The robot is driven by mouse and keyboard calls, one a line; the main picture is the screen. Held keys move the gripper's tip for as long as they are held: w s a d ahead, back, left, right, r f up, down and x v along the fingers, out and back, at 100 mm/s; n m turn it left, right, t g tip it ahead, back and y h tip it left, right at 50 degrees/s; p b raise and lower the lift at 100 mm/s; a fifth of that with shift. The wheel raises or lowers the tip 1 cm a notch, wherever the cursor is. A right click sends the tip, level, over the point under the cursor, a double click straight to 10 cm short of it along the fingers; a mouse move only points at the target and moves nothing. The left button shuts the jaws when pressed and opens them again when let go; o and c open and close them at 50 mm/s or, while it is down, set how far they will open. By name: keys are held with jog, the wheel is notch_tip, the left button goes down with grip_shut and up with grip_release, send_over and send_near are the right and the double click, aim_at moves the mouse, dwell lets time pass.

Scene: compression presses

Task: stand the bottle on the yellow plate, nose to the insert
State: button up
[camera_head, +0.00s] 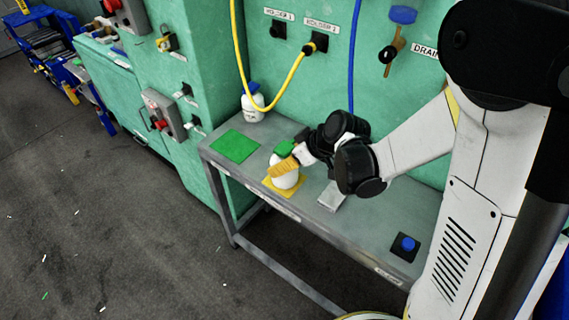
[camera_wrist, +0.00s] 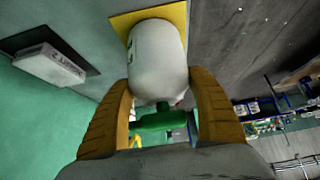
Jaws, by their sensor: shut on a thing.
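The bottle (camera_head: 284,178) is white with a green head (camera_head: 284,147). It is roughly upright over the yellow plate (camera_head: 270,184) on the grey bench; I cannot tell whether its base touches. My gripper (camera_head: 288,164) is shut on the bottle from the right, with one orange finger on the near side. In the wrist view the bottle (camera_wrist: 157,62) sits between both fingers of my gripper (camera_wrist: 161,82). Its base overlaps the yellow plate (camera_wrist: 180,14). The green head (camera_wrist: 160,121) extends toward the left there. A pale labelled block (camera_wrist: 48,66), possibly the insert, lies left of the plate.
The pale block (camera_head: 332,196) is right of the plate on the bench. A green plate (camera_head: 234,145) lies to the left, with a blue-capped white bottle (camera_head: 253,106) behind. A blue button (camera_head: 407,243) is at the right end. Yellow and blue hoses hang behind.

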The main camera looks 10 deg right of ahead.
jog(key=o, duration=1.4)
jog(key=shift+r, duration=0.1)
jog(key=shift+s+d+r+m+t+h+p, duration=0.25)
jog(key=shift+s+d+r+m+h+p, duration=0.65)
jog(key=shift+s+d+r+m, duration=1.55)
jog(key=shift+s+d+r+m+t+h+p, duration=0.3)
jog(key=shift+s+d+r+m+h+p, duration=0.6)
jog(key=shift+s+r, duration=2.95)
jog(key=shift+s+d+r+m+t+h+p, duration=0.25)
jog(key=shift+s+d+r+m+h+p, duration=0.6)
jog(key=shift+s+d+r, duration=1.85)
jog(key=shift+s+a+r+m+b, duration=0.3)
jog(key=shift+s+a+r, duration=0.1)
jog(key=shift+s+a, duration=0.05)
